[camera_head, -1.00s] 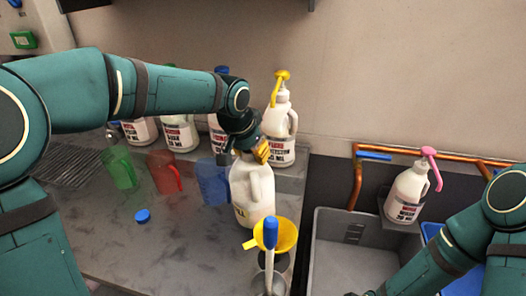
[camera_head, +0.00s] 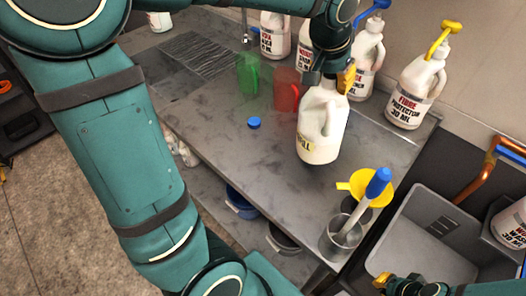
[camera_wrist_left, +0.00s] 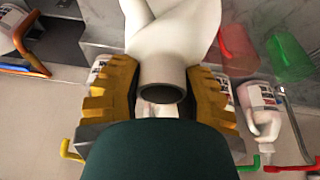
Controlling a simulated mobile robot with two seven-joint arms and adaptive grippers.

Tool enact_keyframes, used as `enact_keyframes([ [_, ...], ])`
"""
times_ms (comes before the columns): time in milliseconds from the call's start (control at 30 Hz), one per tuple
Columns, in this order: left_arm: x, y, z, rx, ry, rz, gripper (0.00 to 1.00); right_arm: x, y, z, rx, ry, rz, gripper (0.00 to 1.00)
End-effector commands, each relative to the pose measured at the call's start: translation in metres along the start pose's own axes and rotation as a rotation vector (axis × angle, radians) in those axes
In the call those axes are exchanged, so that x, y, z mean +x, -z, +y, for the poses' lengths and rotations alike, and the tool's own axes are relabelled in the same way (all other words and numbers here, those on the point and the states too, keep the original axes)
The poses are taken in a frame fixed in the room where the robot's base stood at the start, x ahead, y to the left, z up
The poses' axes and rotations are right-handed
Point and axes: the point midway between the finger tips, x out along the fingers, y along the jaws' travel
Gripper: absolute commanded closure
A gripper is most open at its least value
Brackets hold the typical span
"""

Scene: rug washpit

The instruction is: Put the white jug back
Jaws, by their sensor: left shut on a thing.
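The white jug (camera_head: 318,140) is upright above or on the grey counter, with a partly hidden yellow label. My left gripper (camera_head: 334,78) is shut on its neck. In the left wrist view, the yellow fingers of my left gripper (camera_wrist_left: 160,95) flank the jug's open, uncapped neck (camera_wrist_left: 162,78). I cannot tell whether the jug's base touches the counter. A blue cap (camera_head: 254,122) lies on the counter left of the jug. My right gripper (camera_head: 384,281) shows only partly at the bottom edge; its jaw opening is unclear.
A green pitcher (camera_head: 248,73) and a red pitcher (camera_head: 287,88) stand left of the jug. Labelled bottles, including one with a yellow pump (camera_head: 415,90), line the wall. A yellow funnel (camera_head: 371,184) and metal cup (camera_head: 342,238) are near the front edge, beside the grey sink (camera_head: 425,235).

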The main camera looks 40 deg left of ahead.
Motion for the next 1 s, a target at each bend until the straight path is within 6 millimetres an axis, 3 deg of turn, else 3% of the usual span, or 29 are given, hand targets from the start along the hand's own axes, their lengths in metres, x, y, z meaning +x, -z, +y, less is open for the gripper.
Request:
enact_keyframes([
  [100,-0.013,-0.009,-0.036,-0.150,0.055,-0.007,1.00,-0.005,0.002,-0.002,0.001,0.000,0.004,1.00],
  [300,-0.030,-0.031,-0.088,-0.391,0.147,-0.018,1.00,-0.011,0.005,-0.004,0.003,-0.001,0.009,1.00],
  [500,-0.045,-0.050,-0.124,-0.570,0.222,-0.019,1.00,-0.014,0.007,-0.005,0.004,-0.001,0.013,1.00],
  [733,-0.048,-0.062,-0.140,-0.656,0.259,-0.019,1.00,-0.015,0.007,-0.005,0.004,-0.001,0.015,1.00],
  [1000,-0.009,-0.078,-0.141,-0.662,0.262,-0.022,1.00,-0.008,0.005,-0.003,0.003,-0.001,0.010,1.00],
])
